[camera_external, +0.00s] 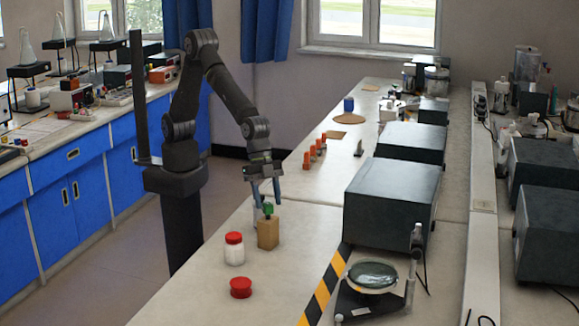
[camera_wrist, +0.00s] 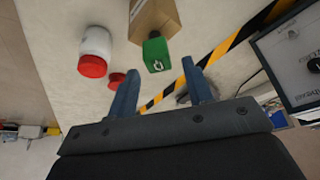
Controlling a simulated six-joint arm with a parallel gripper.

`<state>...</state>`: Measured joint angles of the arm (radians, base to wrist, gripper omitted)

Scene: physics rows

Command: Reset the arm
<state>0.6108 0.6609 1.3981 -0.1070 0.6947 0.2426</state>
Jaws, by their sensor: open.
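My gripper (camera_external: 265,191) is open and points down at the bench, with its fingers above and around the level of a green block (camera_external: 268,209). The green block sits on top of a brown box (camera_external: 268,234). In the wrist view my gripper (camera_wrist: 160,88) shows its two blue fingers apart, with nothing seen between their tips. The green block (camera_wrist: 156,54) and the brown box (camera_wrist: 155,16) lie just beyond the fingertips there. I cannot tell whether a finger touches the block.
A white jar with a red lid (camera_external: 234,249) and a red lid-like disc (camera_external: 241,288) stand nearby. Yellow-black tape (camera_external: 325,288) crosses the bench. A round glass dish on a stand (camera_external: 373,277) and a dark box (camera_external: 391,203) are at right. Orange pieces (camera_external: 312,154) stand farther back.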

